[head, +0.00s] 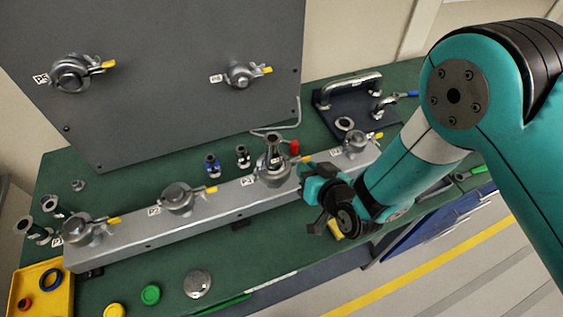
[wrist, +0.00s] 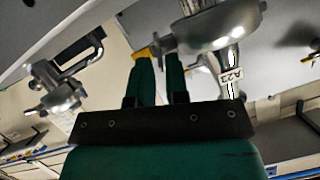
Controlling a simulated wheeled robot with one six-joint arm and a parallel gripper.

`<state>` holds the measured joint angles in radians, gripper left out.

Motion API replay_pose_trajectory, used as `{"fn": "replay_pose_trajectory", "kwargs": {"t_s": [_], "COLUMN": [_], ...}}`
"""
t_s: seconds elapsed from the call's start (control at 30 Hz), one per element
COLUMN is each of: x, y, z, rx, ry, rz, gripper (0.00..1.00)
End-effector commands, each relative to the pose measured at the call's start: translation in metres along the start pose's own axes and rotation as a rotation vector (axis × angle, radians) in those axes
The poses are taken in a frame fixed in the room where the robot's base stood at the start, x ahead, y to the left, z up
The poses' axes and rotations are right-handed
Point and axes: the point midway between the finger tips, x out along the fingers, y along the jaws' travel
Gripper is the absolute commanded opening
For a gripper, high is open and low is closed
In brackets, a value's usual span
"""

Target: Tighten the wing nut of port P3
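The third clamped port (head: 272,170) from the left on the grey manifold has a label (head: 249,181) that seems to read P3. In the head view my gripper (head: 305,170) is just right of this port, at manifold height, and covers its wing-nut side. In the wrist view a metal clamp (wrist: 215,30) with a label hangs right of my fingers. Its yellow wing nut (wrist: 145,53) shows at the tips of my green fingers (wrist: 160,62), closest to the left one. The fingers stand apart with a gap between them. I cannot tell whether they touch the wing nut.
Other clamped ports sit left (head: 180,198) and right (head: 356,143) along the manifold (head: 130,232). A grey panel (head: 170,70) with two more ports rises behind. Loose fittings (head: 212,165), a yellow tray (head: 40,290) and a handled plate (head: 350,105) stand on the green bench.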

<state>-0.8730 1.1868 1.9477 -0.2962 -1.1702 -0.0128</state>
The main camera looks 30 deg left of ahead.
Motion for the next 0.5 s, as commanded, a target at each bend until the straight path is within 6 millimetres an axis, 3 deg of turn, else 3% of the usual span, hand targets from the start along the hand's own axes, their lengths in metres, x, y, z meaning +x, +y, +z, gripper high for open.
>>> {"fn": "replay_pose_trajectory", "kwargs": {"t_s": [0.37,0.47,0.5], "x": [0.0027,0.0028,0.0028], "y": [0.0088,0.0083,0.0082], "z": [0.0002,0.0002,0.0002], "rx": [0.007,0.007,0.007], "ry": [0.005,0.004,0.004], "rz": [0.017,0.016,0.016], "gripper": [0.15,0.0,0.0]}}
